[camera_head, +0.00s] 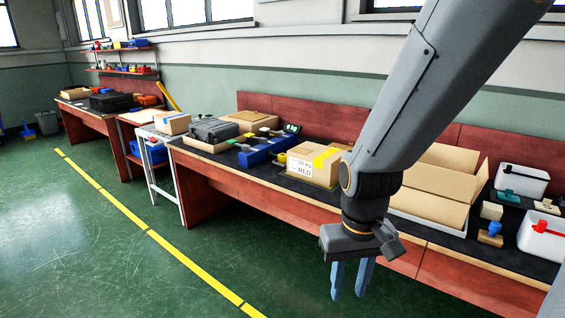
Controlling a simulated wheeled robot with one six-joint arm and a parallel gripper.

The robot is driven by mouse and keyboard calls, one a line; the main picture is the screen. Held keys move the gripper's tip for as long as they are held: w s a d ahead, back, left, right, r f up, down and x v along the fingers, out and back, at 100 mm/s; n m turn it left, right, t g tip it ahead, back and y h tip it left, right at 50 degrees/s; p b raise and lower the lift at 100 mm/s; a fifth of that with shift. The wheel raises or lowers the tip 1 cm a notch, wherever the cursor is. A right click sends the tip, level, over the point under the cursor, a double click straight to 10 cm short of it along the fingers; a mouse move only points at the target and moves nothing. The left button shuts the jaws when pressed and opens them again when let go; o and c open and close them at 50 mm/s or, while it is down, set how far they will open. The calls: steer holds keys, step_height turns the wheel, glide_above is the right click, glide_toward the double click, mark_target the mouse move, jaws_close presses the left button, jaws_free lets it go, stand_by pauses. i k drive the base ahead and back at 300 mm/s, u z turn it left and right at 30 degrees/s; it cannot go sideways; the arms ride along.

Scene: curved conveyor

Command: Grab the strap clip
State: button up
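I cannot tell for sure which item is the strap clip. Small parts lie on the right end of the dark bench top: a blue part (490,233) on a tan block, a dark green part (508,197), a beige part (547,205) and a cream block (491,211). My gripper (349,294) hangs pointing down in front of the bench edge, left of these parts. Its two blue-grey fingers are apart with nothing between them. My arm hides part of the bench behind it.
An open cardboard box (437,184) stands between my arm and the small parts. White bins (521,180) (543,242) stand at the right. A closed carton (312,168) and a grey case (213,131) are further left. The green floor (90,240) before the bench is clear.

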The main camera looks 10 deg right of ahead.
mark_target(281, 158)
steer(key=u, duration=0.25)
steer(key=i, duration=0.35)
steer(key=u, duration=0.7)
steer(key=i, duration=1.7)
steer(key=z, duration=1.4)
steer(key=i, duration=1.05)
steer(key=z, duration=0.3)
